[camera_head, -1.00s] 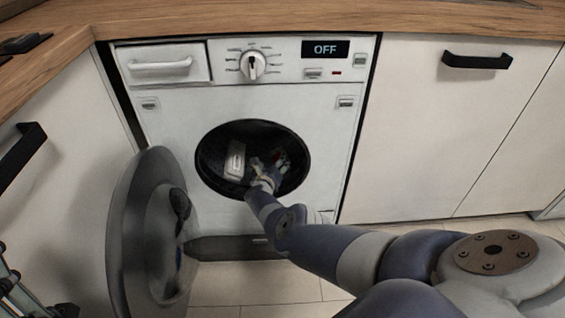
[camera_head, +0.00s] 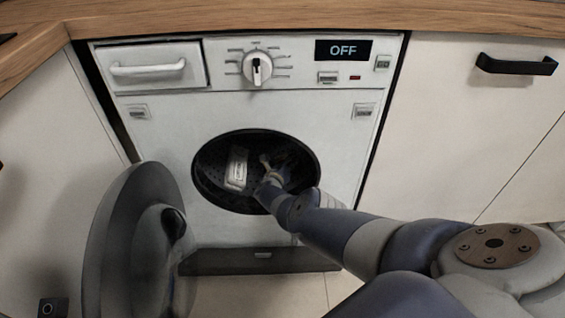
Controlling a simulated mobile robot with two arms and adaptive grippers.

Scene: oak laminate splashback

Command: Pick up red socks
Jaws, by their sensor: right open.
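The washing machine (camera_head: 150,112) stands ahead with its round door (camera_head: 130,240) swung open to the left. My right arm reaches from the lower right into the dark drum (camera_head: 215,190). My right gripper (camera_head: 280,164) is inside the drum, open, small and partly in shadow. A pale box-like part (camera_head: 237,169) shows inside the drum, left of the gripper. No red socks can be made out now; the gripper and the shadow hide part of the drum. My left gripper is not in view.
A wooden counter (camera_head: 250,16) runs above. White cabinets flank the machine, the right one with a black handle (camera_head: 516,65). The open door takes up the lower left. Tiled floor shows below.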

